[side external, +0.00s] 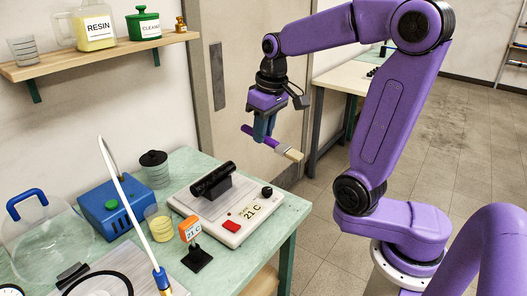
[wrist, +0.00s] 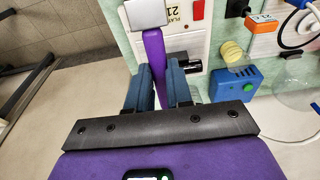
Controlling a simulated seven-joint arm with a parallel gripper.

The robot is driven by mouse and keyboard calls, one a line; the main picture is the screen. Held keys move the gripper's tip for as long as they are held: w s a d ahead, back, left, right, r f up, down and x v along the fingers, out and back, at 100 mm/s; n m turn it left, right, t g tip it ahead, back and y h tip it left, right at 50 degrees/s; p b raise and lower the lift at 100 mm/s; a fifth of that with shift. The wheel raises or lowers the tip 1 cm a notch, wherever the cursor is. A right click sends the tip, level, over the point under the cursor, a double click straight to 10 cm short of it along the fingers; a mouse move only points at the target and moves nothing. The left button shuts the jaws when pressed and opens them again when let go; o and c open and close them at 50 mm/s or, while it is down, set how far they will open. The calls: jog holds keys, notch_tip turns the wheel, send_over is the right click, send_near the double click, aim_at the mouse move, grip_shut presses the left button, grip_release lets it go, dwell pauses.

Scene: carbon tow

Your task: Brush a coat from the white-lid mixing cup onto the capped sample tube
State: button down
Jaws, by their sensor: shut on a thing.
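My gripper (side external: 264,134) is shut on the purple handle of a brush (side external: 260,137), in the air right of the hot plate. The brush lies roughly level, its pale bristles pointing right. In the wrist view the purple handle (wrist: 154,60) runs between the fingers (wrist: 157,90) to a grey ferrule at the top. A black tube (side external: 212,178), perhaps the capped sample tube, lies on a rest on the hot plate. A clear cup of yellow liquid (side external: 159,226) stands left of the plate, with no white lid visible. Another cup has a black lid (side external: 153,158).
The white hot plate (side external: 226,228) reads 21 C. An orange display on a stand (side external: 190,229), a blue box (side external: 105,210), a thin white wand (side external: 120,185) and a clear vessel (side external: 45,245) crowd the green bench. A shelf (side external: 95,56) holds resin and cleaner containers.

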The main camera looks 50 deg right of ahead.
jog(key=shift+w+r, duration=0.1)
jog(key=shift+r, duration=0.75)
jog(key=w+f+n+t, duration=0.1)
jog(key=w+f+t, duration=0.15)
jog(key=w, duration=0.55)
jog(key=w+f+t, duration=0.2)
jog(key=w+t, duration=0.2)
jog(key=w, duration=0.3)
jog(key=shift+w+a+n+t+y, duration=1)
jog(key=shift+w+a+t+y, duration=0.6)
jog(key=shift+w+a, duration=1.2)
jog(key=s+a+r+n+y, duration=0.2)
jog(key=a+n+y, duration=0.15)
jog(key=a, duration=0.35)
jog(key=s+a+r+n+y, duration=0.2)
jog(key=a+y, duration=0.3)
jog(key=a, duration=0.2)
notch_tip(320, 180, down, 17)
jog(key=t+y, duration=0.1)
jog(key=shift+r, duration=0.15)
jog(key=shift+a+n, duration=0.1)
jog(key=shift+n, duration=0.15)
